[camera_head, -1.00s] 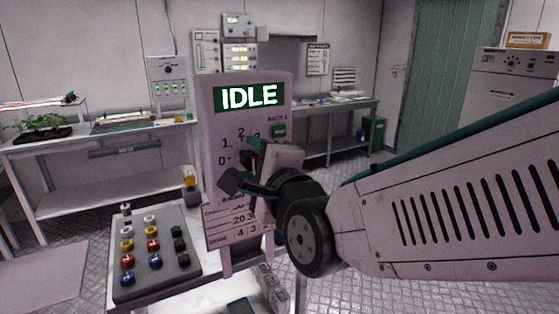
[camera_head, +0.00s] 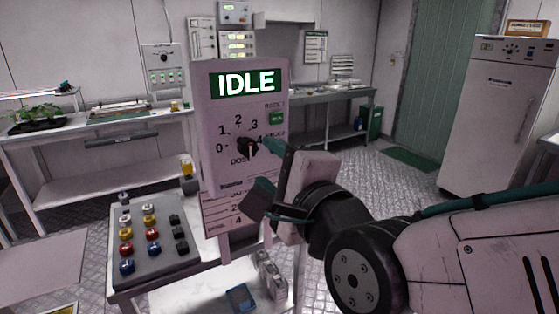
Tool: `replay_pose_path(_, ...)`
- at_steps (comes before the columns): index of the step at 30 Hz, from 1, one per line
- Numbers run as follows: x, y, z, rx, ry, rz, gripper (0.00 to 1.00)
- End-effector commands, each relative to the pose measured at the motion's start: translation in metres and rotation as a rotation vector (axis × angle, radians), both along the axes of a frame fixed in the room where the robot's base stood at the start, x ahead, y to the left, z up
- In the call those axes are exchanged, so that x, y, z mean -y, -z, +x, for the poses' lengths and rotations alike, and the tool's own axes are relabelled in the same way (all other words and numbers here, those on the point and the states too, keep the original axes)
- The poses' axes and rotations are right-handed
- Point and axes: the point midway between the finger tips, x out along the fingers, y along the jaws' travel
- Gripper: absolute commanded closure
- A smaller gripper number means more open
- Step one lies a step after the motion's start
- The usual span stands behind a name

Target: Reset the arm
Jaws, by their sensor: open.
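My gripper (camera_head: 264,172) is open and empty in front of the upright panel (camera_head: 216,108). One fingertip is beside the black dial knob (camera_head: 246,147) in the picture; the other is lower, over the panel's lower part. I cannot tell for sure whether the upper finger touches the knob. The knob has a red mark, and numbers 0 to 4 run around it. The panel's green display (camera_head: 246,83) reads IDLE. My arm reaches in from the lower right. It hides part of the panel's lower label.
A grey board (camera_head: 170,262) with coloured and black knobs lies on a table at the panel's left. A blue item (camera_head: 240,297) lies low in front. Back benches hold a plant (camera_head: 40,116) and papers. A white cabinet (camera_head: 490,125) stands at right. Open floor lies between.

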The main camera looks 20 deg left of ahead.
Motion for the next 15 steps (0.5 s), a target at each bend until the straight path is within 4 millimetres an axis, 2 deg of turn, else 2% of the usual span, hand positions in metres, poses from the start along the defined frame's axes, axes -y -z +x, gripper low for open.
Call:
replay_pose_path(12, 0.000, 0.000, 0.000, 0.015, 0.000, -0.015, 0.51)
replay_pose_path(14, -0.001, 0.007, -0.001, 0.035, -0.008, -0.069, 0.51)
replay_pose_path(15, -0.002, 0.016, -0.003, 0.050, -0.024, -0.139, 0.51)
